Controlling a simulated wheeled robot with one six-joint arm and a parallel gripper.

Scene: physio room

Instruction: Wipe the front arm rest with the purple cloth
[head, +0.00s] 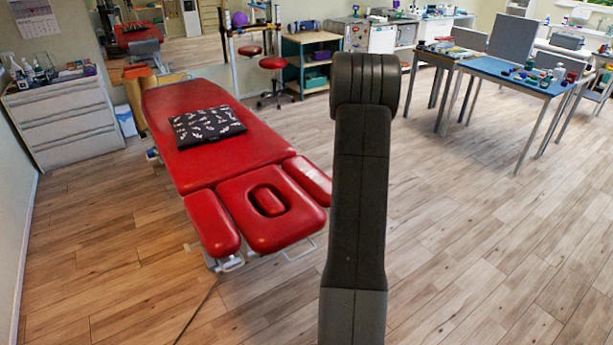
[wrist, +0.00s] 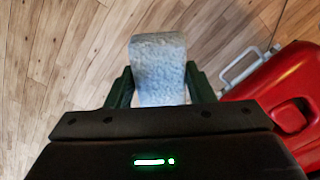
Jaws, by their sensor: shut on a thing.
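My gripper (wrist: 160,90) is shut on a pale blue-grey, textured cloth (wrist: 158,65), which sticks out beyond the green fingers over the wood floor. It looks blue-grey rather than purple. The red treatment table (head: 185,110) has two padded arm rests, a nearer left one (head: 218,232) and a farther right one (head: 308,180), beside a head section (head: 288,222) with an oval hole. Part of the red padding (wrist: 262,85) shows at the right of the wrist view, apart from the cloth; which pad it is is unclear. My gripper is not visible in the head view.
A dark patterned folded cloth (head: 207,125) lies on the table. Metal bars (head: 300,250) stick out below the head section. A white drawer cabinet (head: 70,120) stands left, a blue-topped table (head: 512,75) right. The floor in front is clear.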

